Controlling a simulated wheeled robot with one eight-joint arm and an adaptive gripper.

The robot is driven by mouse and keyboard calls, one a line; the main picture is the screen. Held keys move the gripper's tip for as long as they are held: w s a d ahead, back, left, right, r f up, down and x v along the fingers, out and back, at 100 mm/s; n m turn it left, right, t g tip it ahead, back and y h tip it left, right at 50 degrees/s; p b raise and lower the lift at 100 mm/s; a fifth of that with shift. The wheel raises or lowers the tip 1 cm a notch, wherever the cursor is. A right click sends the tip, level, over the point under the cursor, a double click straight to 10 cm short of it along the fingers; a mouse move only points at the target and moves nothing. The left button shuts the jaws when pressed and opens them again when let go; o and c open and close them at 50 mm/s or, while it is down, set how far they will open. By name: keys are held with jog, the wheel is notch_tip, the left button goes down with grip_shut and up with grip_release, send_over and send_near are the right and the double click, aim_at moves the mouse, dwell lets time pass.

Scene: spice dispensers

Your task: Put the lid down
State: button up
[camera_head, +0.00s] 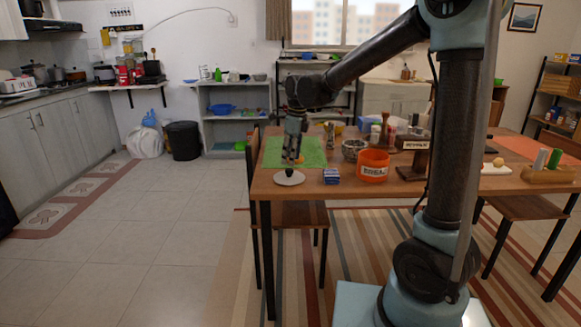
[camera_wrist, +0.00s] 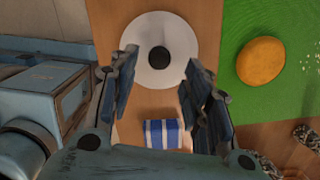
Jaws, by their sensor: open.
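The lid (camera_head: 289,178) is a white disc with a black knob, lying flat on the wooden table (camera_head: 340,190) near its left front corner. It also shows in the wrist view (camera_wrist: 150,75), at the top centre, with its black knob (camera_wrist: 159,60) uncovered. My gripper (camera_head: 291,160) is above the lid, pointing down. In the wrist view its two fingers (camera_wrist: 160,75) are spread apart on either side of the lid's picture, with nothing between them. I cannot tell the exact height of the fingertips over the knob.
A blue-and-white striped box (camera_head: 331,176) stands just right of the lid. A green mat (camera_head: 310,150) with an orange round thing (camera_wrist: 261,61) lies behind. An orange tub (camera_head: 373,167) and several jars stand further right. The table's left edge is close to the lid.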

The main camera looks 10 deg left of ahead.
notch_tip(320, 180, up, 6)
jog(key=r, duration=0.1)
jog(key=s+d+f+n+t, duration=0.15)
jog(key=s+d+n, duration=0.3)
jog(key=d, duration=0.95)
jog(key=s+d+f+n+g, duration=0.15)
jog(key=s+d+n, duration=0.3)
jog(key=d, duration=0.85)
jog(key=s+d+f+n+t+h, duration=0.1)
jog(key=s+d+f+n+t, duration=0.1)
jog(key=s+d+f+n, duration=0.8)
jog(key=s+d+f, duration=0.3)
jog(key=s, duration=0.1)
jog(key=shift+s+d, duration=0.15)
jog(key=shift+d, duration=0.1)
jog(key=shift+f, duration=0.1)
